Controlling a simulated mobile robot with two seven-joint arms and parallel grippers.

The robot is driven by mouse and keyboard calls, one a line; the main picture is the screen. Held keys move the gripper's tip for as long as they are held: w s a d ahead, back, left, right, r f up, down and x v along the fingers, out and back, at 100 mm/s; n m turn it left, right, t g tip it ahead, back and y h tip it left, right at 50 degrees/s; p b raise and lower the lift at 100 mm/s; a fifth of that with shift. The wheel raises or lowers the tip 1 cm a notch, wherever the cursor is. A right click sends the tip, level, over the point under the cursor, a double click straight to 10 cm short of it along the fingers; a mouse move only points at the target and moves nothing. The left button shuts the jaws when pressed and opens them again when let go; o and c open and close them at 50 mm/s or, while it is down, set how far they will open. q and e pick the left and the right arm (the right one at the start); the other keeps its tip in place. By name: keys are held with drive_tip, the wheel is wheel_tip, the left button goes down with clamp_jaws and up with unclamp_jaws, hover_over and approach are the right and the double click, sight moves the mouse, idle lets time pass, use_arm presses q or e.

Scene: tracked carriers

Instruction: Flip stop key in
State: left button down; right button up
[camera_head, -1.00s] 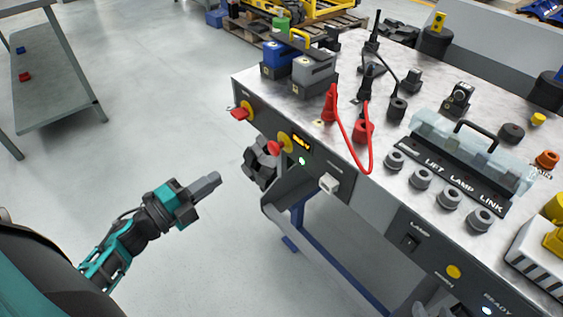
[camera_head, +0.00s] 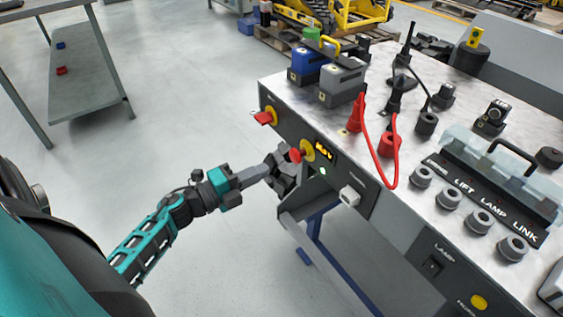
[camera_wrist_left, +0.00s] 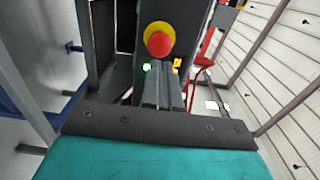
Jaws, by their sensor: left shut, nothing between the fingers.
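A red key-like handle on a yellow plate (camera_head: 265,116) sticks out of the bench's front panel at its far left end. A red round knob on a yellow collar (camera_head: 299,153) is to its right, beside a lit amber display (camera_head: 324,150). My left gripper (camera_head: 264,172) is shut and empty, its tip just left of and below the red knob in the head view. In the left wrist view, the knob (camera_wrist_left: 159,40) is straight ahead past the shut fingers (camera_wrist_left: 162,78). Contact cannot be told. The key-like handle is not clear there. My right gripper is out of view.
Open floor (camera_head: 200,110) lies to the left.

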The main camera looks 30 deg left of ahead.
sight(293, 156)
use_arm(q)
drive_tip(key=x, duration=0.6)
drive_tip(key=shift+w+d, duration=0.1)
drive_tip(key=shift+w, duration=0.25)
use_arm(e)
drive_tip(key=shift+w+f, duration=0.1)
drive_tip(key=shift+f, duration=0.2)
